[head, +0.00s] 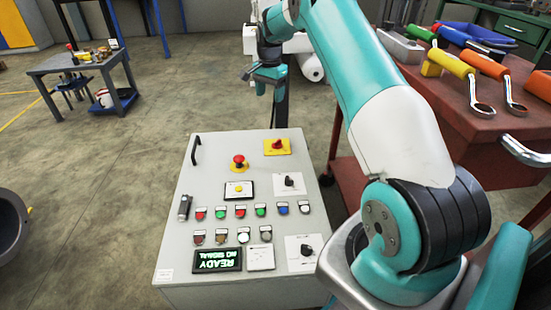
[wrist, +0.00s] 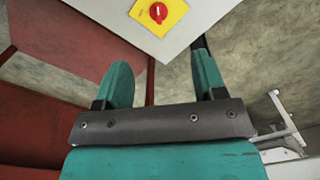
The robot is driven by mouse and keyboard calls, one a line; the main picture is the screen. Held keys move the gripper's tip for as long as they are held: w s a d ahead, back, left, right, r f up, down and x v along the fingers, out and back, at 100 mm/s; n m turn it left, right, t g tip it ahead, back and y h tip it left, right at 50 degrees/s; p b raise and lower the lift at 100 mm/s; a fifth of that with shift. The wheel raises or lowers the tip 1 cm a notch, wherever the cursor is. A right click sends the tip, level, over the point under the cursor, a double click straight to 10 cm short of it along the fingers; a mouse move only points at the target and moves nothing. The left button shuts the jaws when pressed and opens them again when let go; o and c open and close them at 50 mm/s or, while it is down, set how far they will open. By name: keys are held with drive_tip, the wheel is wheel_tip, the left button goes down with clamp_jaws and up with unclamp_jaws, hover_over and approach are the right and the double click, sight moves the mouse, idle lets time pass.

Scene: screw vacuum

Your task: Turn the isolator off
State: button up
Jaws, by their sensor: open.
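The isolator is a red rotary knob (head: 277,145) on a yellow square plate at the far right corner of the grey control panel (head: 170,235). The knob also shows at the top of the wrist view (wrist: 158,12), with a pale mark running roughly up and down on it. My gripper (wrist: 161,68) is open, with its teal fingers wide apart and nothing between them. In the head view my gripper (head: 262,76) is beyond the panel's far edge, apart from the isolator. The fingertips are hard to make out there.
A red mushroom button (head: 238,162) on yellow sits left of the isolator. A black selector knob (head: 289,181) and several coloured buttons are nearer. A red tool cart (head: 445,110) stands to the right.

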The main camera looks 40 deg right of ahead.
sight(276, 142)
drive_tip(key=shift+m, duration=0.6)
drive_tip(key=f+b, duration=0.1)
drive_tip(key=f, duration=0.5)
drive_tip(key=d+f+b, duration=0.1)
drive_tip(key=f+b, duration=0.1)
drive_tip(key=f, duration=0.5)
drive_tip(key=d+f+b, duration=0.1)
drive_tip(key=f, duration=0.6)
drive_tip(key=shift+d+f+b, duration=0.15)
drive_tip(key=shift+d+b, duration=0.1)
drive_tip(key=shift+b, duration=0.05)
